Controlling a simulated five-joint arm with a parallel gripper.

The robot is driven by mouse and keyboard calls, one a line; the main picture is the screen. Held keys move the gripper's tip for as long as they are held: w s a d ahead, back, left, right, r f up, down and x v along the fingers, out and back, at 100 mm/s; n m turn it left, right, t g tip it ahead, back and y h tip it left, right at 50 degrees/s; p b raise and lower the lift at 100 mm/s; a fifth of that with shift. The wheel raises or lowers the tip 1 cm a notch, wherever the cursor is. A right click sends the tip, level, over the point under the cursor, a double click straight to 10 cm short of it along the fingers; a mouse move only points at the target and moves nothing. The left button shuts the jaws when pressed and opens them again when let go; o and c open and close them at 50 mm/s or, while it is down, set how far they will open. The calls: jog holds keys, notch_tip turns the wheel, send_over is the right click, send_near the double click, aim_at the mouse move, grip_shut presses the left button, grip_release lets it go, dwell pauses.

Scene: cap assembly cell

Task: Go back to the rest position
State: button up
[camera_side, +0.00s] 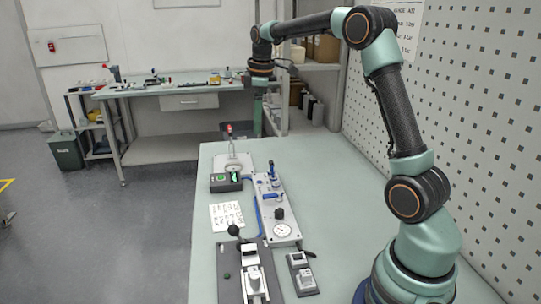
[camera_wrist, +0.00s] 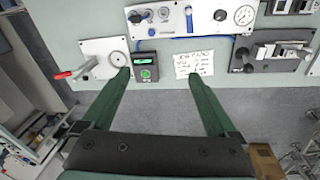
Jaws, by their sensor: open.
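My gripper (camera_wrist: 158,76) is open and empty. In the side view my gripper (camera_side: 257,122) hangs high beyond the far end of the light green bench (camera_side: 340,215), pointing down. It appears clear of the fixtures, touching nothing. The fingertips are small and partly merged with the background there, so their gap cannot be judged from that view.
On the bench are a plate with a red-handled lever (camera_side: 230,135), a black box with a green display (camera_side: 226,182), a white sheet (camera_side: 227,216), a grey panel with a gauge (camera_side: 282,230) and clamp fixtures (camera_side: 254,280). The bench's right side is clear. A pegboard wall (camera_side: 480,130) stands right.

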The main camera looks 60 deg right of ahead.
jog(key=s+a+r+m+t, duration=0.25)
jog(key=s+a+r, duration=0.25)
jog(key=s+a, duration=0.45)
jog(key=s+a+f+m+t, duration=0.1)
jog(key=s+a+f+m, duration=0.3)
jog(key=s+a, duration=0.4)
jog(key=shift+s+a+f+t+y, duration=0.3)
jog(key=shift+s+a+f+t, duration=0.05)
jog(key=shift+a, duration=0.2)
jog(key=shift+c, duration=0.2)
